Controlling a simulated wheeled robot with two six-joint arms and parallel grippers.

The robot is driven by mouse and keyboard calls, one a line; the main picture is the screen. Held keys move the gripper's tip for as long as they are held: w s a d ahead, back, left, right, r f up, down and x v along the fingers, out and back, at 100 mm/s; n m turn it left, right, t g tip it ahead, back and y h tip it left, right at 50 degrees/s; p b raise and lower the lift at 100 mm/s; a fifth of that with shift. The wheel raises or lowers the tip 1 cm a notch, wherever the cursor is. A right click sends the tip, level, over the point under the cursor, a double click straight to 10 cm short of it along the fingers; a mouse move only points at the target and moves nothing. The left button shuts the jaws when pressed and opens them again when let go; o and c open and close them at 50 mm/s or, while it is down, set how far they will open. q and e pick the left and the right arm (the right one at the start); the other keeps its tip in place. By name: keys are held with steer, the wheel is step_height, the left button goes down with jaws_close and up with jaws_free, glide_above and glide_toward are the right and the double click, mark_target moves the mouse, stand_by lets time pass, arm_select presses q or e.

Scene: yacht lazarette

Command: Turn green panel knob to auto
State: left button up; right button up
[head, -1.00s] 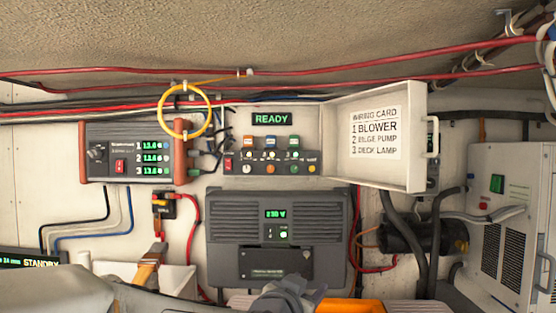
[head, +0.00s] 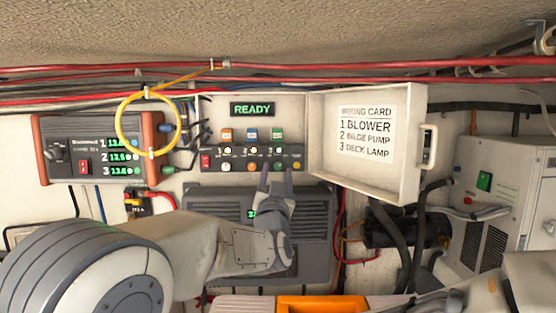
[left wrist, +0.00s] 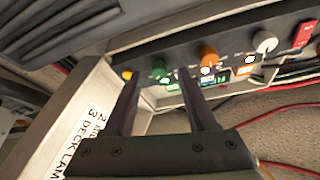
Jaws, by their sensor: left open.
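The green knob (head: 278,167) is on the dark control strip of the open panel (head: 208,114), right of the orange knob (head: 253,167). It also shows in the left wrist view (left wrist: 160,70). My left gripper (head: 276,174) is open and empty, its two fingers pointing up at the strip just below the green knob. In the left wrist view, the green knob appears between the fingertips (left wrist: 157,74), not visibly gripped. The knob's pointer and labels are too small to read. Part of my right arm (head: 515,280) shows at the lower right; its gripper's jaws are unclear.
The panel lid (head: 412,185), with a wiring card, stands open to the right of the knobs. A yellow cable loop (head: 119,127) hangs at left. A grey inverter box (head: 315,225) sits below. White and orange knobs neighbour the green one. A READY display (head: 252,109) is above.

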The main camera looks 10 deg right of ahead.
arm_select(q)
steer(key=shift+w+d+r, duration=0.2)
steer(key=shift+w, duration=0.45)
jaws_close()
